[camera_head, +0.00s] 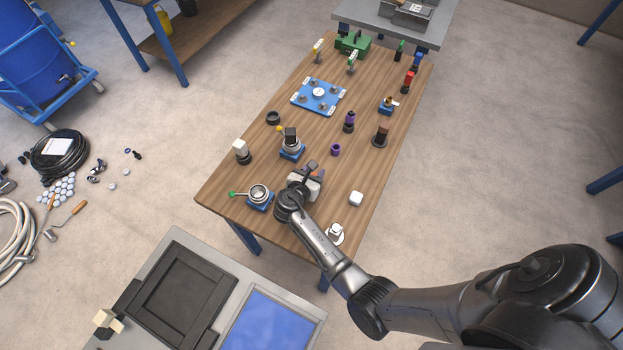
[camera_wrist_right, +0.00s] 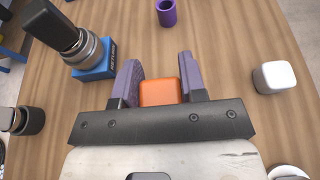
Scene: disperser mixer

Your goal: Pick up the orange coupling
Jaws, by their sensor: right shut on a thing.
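The orange coupling (camera_wrist_right: 159,92) sits between the two purple fingers of my right gripper (camera_wrist_right: 158,76) in the right wrist view. The fingers touch it on both sides, so the gripper is shut on it. In the head view my right gripper (camera_head: 309,174) is over the near part of the wooden table (camera_head: 300,222). The coupling is mostly hidden there by the gripper and wrist. I cannot tell how far it is above the tabletop. My left gripper is not in view.
A blue-based fixture with a black block (camera_head: 291,145) stands left of the gripper. A silver ring on a blue base (camera_head: 259,194) is nearer left. A white cube (camera_head: 356,198) and a white piece on a round base (camera_head: 335,232) lie right. A purple ring (camera_head: 335,150) stands beyond.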

